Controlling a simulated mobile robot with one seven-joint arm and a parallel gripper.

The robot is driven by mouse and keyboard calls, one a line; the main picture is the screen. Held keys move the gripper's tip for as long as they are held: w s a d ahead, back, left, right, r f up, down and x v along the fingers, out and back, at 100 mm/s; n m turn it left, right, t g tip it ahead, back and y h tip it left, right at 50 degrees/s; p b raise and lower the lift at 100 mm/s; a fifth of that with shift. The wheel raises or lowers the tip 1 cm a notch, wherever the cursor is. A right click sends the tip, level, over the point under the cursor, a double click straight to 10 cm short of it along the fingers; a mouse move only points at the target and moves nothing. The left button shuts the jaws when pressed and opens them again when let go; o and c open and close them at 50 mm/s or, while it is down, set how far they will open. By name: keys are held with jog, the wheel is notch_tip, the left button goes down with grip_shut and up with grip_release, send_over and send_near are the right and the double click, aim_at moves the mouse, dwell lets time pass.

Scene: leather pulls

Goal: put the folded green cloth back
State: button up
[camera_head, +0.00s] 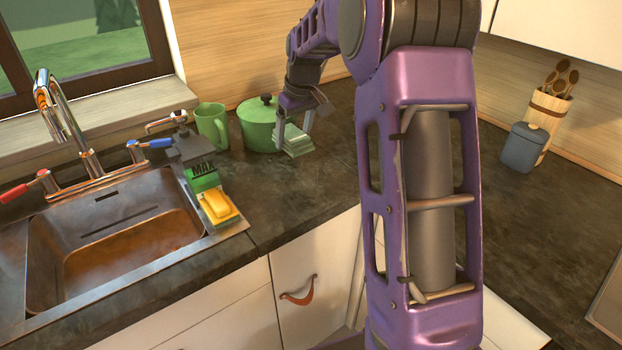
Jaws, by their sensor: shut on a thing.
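The folded green cloth (293,141) is pale green and layered, at the back of the dark counter, just right of a green lidded pot (259,124). My gripper (295,128) reaches down over the cloth and is shut on it. The cloth's lower edge is at or very near the counter top; I cannot tell whether it touches. Part of the cloth is hidden behind the fingers. The cloth is beside the pot, and I cannot tell whether the two touch.
A green mug (212,127) stands left of the pot. A soap bottle and a yellow sponge (216,206) are by the sink (120,250). A grey jar (524,147) and a wooden utensil holder (546,118) stand at the right. Counter in front of the cloth is clear.

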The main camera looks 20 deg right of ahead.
jog(key=b, duration=0.1)
send_over(322, 171)
jog(key=f, duration=0.1)
jog(key=s+f+b, duration=0.1)
jog(key=f, duration=0.1)
jog(key=shift+d+f, duration=0.15)
jog(key=shift+f, duration=0.1)
jog(key=shift+f+b, duration=0.45)
jog(key=shift+f, duration=2.2)
jog(key=shift+f, duration=0.1)
jog(key=shift+f, duration=0.15)
jog(key=o, duration=1.2)
jog(key=shift+c, duration=0.2)
